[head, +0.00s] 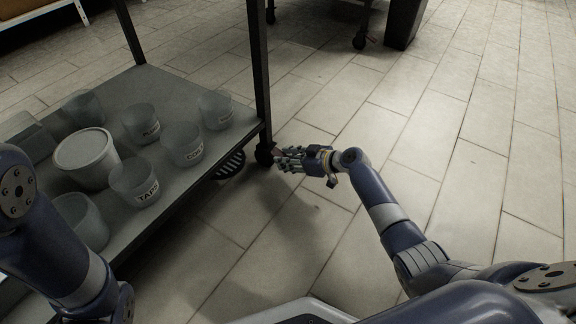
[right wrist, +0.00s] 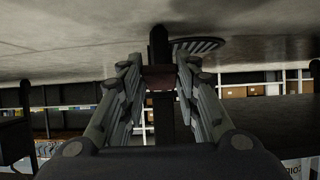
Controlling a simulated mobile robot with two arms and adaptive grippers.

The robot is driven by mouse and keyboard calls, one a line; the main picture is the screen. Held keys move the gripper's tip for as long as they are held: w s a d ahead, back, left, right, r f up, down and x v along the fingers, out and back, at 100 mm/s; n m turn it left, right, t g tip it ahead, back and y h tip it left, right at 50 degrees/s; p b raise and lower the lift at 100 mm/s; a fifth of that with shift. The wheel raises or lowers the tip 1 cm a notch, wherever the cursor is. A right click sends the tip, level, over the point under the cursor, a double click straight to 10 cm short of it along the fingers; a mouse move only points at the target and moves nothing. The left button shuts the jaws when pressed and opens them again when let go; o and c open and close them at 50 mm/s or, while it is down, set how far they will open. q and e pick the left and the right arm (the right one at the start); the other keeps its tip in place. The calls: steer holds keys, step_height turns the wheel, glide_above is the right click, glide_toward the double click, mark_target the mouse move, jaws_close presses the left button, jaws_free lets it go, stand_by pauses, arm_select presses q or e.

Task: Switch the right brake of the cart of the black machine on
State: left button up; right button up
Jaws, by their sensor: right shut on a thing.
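The dark metal cart (head: 215,135) stands at the left in the head view, and a black caster wheel (head: 264,153) is under its near right leg. The wheel also shows in the right wrist view (right wrist: 158,42), upside down. A small reddish-brown brake pedal (right wrist: 158,77) sits at this wheel, between my right fingers. My right gripper (head: 278,158) is low by the floor at the wheel, its fingers shut on the pedal. The fingers partly hide the pedal in the head view. My left arm shows at the left edge, but its gripper is out of view.
Several labelled clear tubs and a white lidded bucket (head: 86,160) stand on the cart's shelf. A round ribbed dark object (head: 230,165) is beside the wheel. Another wheeled frame (head: 330,8) stands at the back. The tiled floor (head: 470,150) at the right is clear.

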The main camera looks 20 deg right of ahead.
steer(key=shift+f+t+y+b, duration=0.3)
steer(key=shift+f+t+b, duration=0.1)
steer(key=shift+b, duration=0.4)
steer(key=shift+r, duration=0.1)
steer(key=o, duration=1)
steer(key=shift+o, duration=0.3)
steer(key=v, duration=1.2)
